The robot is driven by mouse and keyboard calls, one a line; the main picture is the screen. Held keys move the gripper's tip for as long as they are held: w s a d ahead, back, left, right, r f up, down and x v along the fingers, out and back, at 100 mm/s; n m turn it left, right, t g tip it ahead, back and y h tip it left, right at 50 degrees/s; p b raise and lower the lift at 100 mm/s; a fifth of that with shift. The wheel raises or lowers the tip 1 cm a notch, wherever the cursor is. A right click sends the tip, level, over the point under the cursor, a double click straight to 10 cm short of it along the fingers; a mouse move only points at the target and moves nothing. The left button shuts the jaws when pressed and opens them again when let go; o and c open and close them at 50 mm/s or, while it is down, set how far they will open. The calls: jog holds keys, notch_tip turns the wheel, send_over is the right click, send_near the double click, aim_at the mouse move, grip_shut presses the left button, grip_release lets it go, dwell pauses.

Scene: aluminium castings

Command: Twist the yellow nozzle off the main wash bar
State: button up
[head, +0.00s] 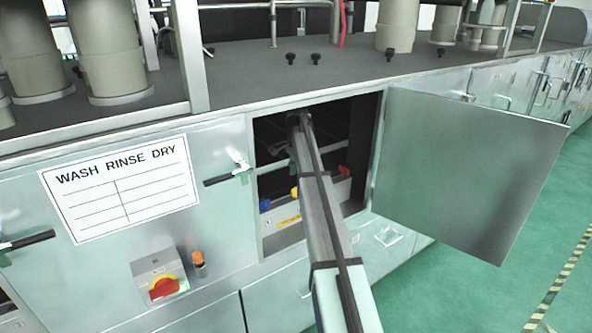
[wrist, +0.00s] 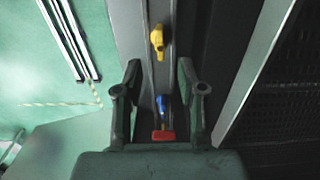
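The yellow nozzle (wrist: 157,38) sits on a grey bar (wrist: 149,75) in the wrist view, just beyond my fingertips. My gripper (wrist: 158,72) is open, with one finger on each side of the bar and nothing visibly held between them. A blue part (wrist: 161,104) and a red part (wrist: 163,135) line up along the same bar, nearer my palm. In the head view, my arm reaches into the open hatch. A small yellow part (head: 294,192) shows beside my arm there. My gripper cannot be made out clearly in the dark interior.
The hatch door (head: 470,165) stands swung open to the right. The opening is narrow, with a metal frame around it. A blue part (head: 265,204) and a red part (head: 344,170) show inside it. A red-yellow switch (head: 164,287) is on the panel lower left.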

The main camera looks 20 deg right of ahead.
aim_at(296, 194)
jog(key=shift+f+p, duration=1.1)
jog(key=shift+f, duration=2.6)
grip_shut()
jog(key=n+p, duration=0.1)
jog(key=n, duration=0.3)
jog(key=shift+r+n, duration=0.1)
jog(key=shift+n, duration=1.2)
